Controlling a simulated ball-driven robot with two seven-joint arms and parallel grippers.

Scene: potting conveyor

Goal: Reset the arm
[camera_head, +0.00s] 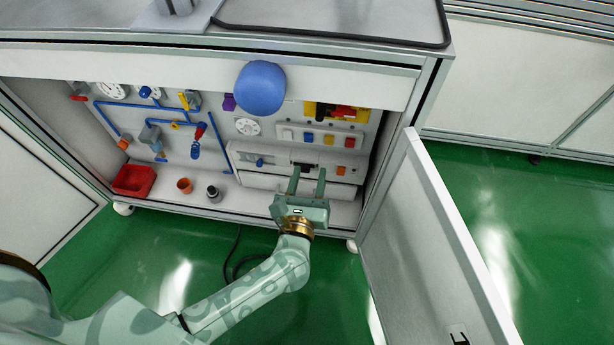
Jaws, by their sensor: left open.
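My left arm comes in from the lower left and reaches to the open front of a cabinet (70,48). My left gripper (308,178) is open, with its two fingers pointing into the cabinet. The fingertips are in front of a grey drawer-like panel (262,184) below a row of coloured switches (319,138). I see nothing between the fingers, and I cannot tell whether they touch the panel. My right gripper is not in view.
A cabinet door (425,250) stands open to the right of my arm. A blue ball-like thing (260,88) shows before the cabinet's upper edge. A red bin (133,180), an orange cup (184,186) and blue pipes (122,104) are inside at left. Green floor (545,225) is clear at right.

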